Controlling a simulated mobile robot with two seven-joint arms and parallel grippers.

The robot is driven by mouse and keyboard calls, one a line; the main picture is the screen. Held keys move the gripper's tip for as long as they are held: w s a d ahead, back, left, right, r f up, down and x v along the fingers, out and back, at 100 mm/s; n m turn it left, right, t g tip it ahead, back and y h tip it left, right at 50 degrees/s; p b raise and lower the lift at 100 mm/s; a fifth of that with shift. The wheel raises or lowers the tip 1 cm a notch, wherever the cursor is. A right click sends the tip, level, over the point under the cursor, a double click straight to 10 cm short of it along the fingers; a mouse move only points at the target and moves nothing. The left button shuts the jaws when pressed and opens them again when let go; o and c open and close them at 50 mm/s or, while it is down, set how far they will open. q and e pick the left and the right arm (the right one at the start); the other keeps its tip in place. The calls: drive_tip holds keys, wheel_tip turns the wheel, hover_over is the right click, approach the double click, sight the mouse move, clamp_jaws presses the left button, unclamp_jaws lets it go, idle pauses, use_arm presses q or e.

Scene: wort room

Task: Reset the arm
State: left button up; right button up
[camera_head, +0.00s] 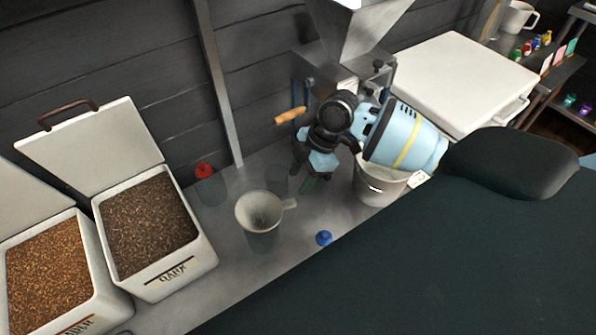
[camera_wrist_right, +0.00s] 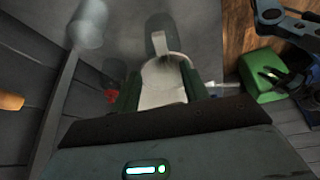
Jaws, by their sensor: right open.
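My right arm comes in from the right over the counter. Its gripper (camera_head: 308,180) points down in front of the grain mill (camera_head: 365,30), with its green fingers partly hidden by the wrist. In the right wrist view the two green fingers (camera_wrist_right: 163,92) stand apart. A pale jug (camera_wrist_right: 163,82) shows between them there, its handle towards the top. In the head view this jug (camera_head: 260,212) stands upright on the counter, left of the gripper and apart from it. My left gripper does not show clearly in either view.
Two open grain bins, one dark (camera_head: 150,220) and one amber (camera_head: 50,270), stand at left. A metal bucket (camera_head: 375,188) sits under the mill, partly behind my arm. A red-topped jar (camera_head: 205,175) and a blue-topped item (camera_head: 323,238) are near the jug. A white lidded box (camera_head: 465,75) is at right.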

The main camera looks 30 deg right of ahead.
drive_tip(key=s+a+f+m, duration=0.2)
drive_tip(key=s+a+f, duration=0.15)
drive_tip(key=s, duration=0.35)
drive_tip(key=s+a+f+m, duration=0.1)
drive_tip(key=s+a+f, duration=0.1)
drive_tip(key=s+f, duration=0.35)
drive_tip(key=s+a+f+m, duration=0.2)
drive_tip(key=s+a, duration=0.1)
drive_tip(key=s, duration=0.5)
drive_tip(key=s+d+r+m+g+h, duration=0.1)
drive_tip(key=s+d+m+h, duration=0.2)
drive_tip(key=s, duration=0.6)
drive_tip(key=s+d+r+m+g+h, duration=0.1)
drive_tip(key=s+d+m, duration=0.2)
drive_tip(key=s+m, duration=0.45)
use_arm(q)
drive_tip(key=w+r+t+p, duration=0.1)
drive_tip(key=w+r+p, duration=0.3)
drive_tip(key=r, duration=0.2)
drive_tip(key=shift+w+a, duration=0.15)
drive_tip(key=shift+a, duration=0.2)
use_arm(e)
drive_tip(key=w+a+f+n+t+y, duration=0.1)
drive_tip(key=w+a+f+n+t, duration=0.1)
drive_tip(key=w+t, duration=0.6)
drive_tip(key=shift+w+a+f+t, duration=0.25)
drive_tip(key=shift+a+f+t, duration=0.5)
drive_tip(key=shift+t, duration=0.15)
